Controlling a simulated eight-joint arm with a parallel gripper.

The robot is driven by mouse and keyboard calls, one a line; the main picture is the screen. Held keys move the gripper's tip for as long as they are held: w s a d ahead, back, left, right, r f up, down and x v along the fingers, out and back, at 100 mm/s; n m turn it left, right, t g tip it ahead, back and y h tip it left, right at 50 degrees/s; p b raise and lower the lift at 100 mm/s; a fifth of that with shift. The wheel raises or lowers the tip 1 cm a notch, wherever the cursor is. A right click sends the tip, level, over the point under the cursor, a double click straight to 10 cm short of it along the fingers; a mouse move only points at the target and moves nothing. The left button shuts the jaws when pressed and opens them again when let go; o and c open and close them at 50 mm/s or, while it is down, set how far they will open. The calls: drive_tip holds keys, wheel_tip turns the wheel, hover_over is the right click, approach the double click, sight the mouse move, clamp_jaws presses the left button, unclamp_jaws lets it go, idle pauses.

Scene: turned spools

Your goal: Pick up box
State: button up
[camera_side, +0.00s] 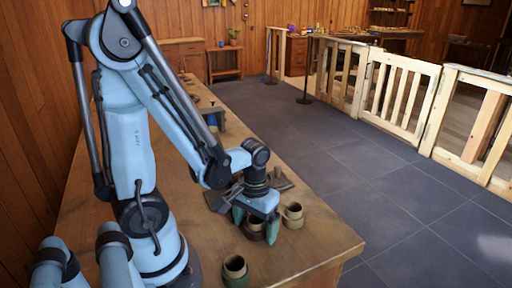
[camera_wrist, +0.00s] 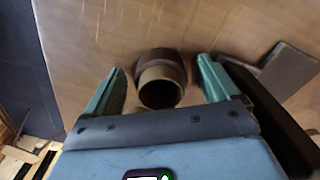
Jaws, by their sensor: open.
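My gripper (camera_side: 255,226) points down low over the wooden table near its front right end. Its green fingers are open, and in the wrist view (camera_wrist: 160,84) they stand apart on either side of a brown, hollow turned spool (camera_wrist: 162,77). The spool shows a tan rim around a dark opening, with a gap to each finger. In the side view this spool (camera_side: 254,228) is partly hidden behind the fingers. I cannot make out anything that is clearly a box.
A tan spool (camera_side: 293,214) stands just right of my gripper. Another spool with a greenish lower part (camera_side: 235,270) stands at the table's front. A dark flat piece (camera_wrist: 288,70) lies right of the fingers in the wrist view. The table's right edge is close.

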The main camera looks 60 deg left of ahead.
drive_tip(key=shift+f, duration=0.1)
drive_tip(key=shift+c, duration=0.5)
drive_tip(key=c, duration=1)
